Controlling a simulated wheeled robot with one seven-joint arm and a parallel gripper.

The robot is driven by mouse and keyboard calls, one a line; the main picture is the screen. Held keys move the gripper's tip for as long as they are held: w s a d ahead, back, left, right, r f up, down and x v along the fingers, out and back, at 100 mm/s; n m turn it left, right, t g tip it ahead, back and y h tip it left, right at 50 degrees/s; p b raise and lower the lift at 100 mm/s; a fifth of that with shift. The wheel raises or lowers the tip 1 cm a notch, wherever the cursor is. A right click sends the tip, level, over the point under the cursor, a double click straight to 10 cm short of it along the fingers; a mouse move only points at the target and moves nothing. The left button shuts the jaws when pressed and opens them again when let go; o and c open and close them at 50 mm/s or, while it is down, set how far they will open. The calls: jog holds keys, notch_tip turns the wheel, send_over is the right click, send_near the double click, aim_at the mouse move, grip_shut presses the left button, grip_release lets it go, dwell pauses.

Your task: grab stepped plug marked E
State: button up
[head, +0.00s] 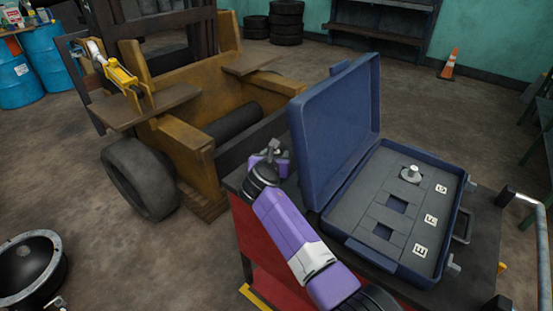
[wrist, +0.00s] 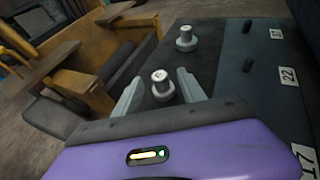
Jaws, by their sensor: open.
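My gripper (wrist: 160,76) is open in the wrist view, with one finger on each side of a grey stepped plug (wrist: 163,92). This plug stands upright on a dark tabletop; its top mark is too small to read for sure. A second stepped plug (wrist: 187,39) stands just beyond it, outside the fingers. In the head view my gripper (head: 274,153) is beside the open case lid, and I cannot make out these two plugs there. A third plug (head: 411,174) sits in the blue case (head: 345,228) at the far slot; the slots near the E label (head: 420,250) and the middle label look empty.
The raised case lid (head: 335,130) stands close to the right of my gripper. A yellow forklift body (head: 185,140) with a tyre (head: 140,177) is beyond the red cart (head: 255,235).

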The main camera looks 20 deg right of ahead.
jog(key=shift+x, duration=0.8)
grip_shut()
